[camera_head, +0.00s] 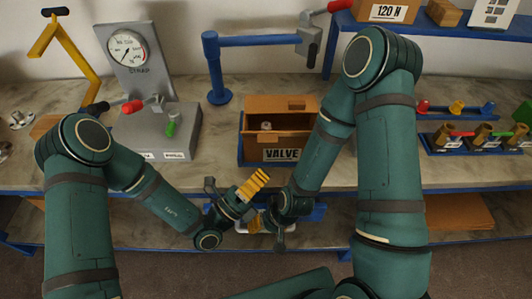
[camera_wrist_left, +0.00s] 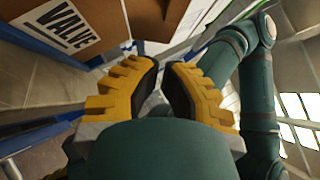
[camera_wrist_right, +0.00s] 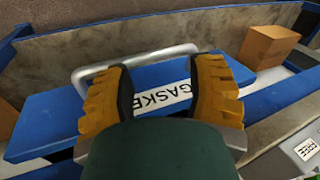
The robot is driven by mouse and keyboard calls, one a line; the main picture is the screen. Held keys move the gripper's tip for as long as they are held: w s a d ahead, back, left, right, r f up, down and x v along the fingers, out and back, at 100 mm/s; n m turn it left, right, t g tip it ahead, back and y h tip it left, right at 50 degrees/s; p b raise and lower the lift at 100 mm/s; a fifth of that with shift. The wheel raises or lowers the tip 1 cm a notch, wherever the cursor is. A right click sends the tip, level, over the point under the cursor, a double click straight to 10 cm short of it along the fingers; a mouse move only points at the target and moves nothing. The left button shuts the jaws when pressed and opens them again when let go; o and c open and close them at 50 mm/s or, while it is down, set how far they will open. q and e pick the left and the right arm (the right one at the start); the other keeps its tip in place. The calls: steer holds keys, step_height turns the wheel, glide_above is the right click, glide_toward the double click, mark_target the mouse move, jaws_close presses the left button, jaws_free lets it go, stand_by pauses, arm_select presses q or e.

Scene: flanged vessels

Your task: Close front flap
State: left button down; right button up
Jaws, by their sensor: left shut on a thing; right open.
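An open brown cardboard box (camera_head: 247,145) with a VALVE label (camera_head: 282,154) stands on the bench; it also shows in the left wrist view (camera_wrist_left: 95,15). Its back flap (camera_head: 280,103) stands up, and a small metal part (camera_head: 266,125) sits inside. I cannot make out the front flap apart from the front wall. My left gripper (camera_head: 258,180) is just in front of and below the box. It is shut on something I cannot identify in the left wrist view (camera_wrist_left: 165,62).
Labelled racks (camera_head: 470,140) stand right. My right arm crosses beside the box.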

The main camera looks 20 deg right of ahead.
arm_select(q)
steer(key=w+r, duration=0.1)
steer(key=w+d+r, duration=0.2)
steer(key=shift+w+d, duration=0.25)
steer(key=shift+w, duration=0.15)
